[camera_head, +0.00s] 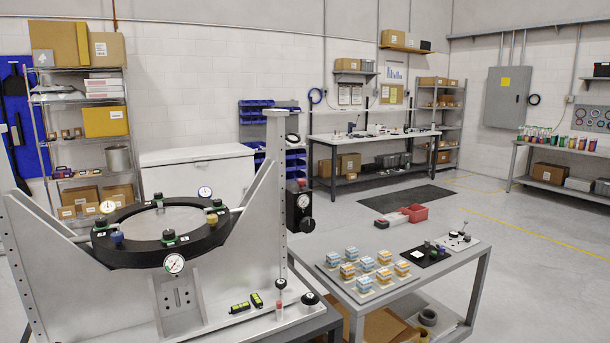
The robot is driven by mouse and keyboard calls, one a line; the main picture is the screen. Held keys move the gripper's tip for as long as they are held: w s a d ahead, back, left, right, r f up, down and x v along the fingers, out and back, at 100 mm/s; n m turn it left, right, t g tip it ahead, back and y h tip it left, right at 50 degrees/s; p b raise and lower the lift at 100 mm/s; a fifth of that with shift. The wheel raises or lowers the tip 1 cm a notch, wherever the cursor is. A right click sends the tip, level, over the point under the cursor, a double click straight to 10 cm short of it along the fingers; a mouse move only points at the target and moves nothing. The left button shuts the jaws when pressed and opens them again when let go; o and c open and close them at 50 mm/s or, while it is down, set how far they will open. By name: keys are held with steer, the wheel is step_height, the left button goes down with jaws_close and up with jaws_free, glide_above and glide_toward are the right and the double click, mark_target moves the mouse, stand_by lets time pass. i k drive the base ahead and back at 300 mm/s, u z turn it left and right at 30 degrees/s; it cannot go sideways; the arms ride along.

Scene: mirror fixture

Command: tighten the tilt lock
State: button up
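The mirror fixture has a pale metal frame (75,285) with slanted side plates. A black ring (120,252) in it holds a round mirror (165,222). A white dial gauge (174,264) is at the ring's front, and two more stand behind. A black unit (300,206) with a round face is beside the right upright (275,170). A black knob (309,298) is at the base's right end. I cannot tell which part is the tilt lock. My gripper is not in view.
A grey cart (458,268) at right holds several small stacked blocks (365,264) and a black plate (425,257). Open floor (520,225) lies beyond the cart.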

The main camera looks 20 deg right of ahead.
mark_target(300, 182)
steer(key=u, duration=0.1)
steer(key=i, duration=1.35)
steer(key=u, duration=0.6)
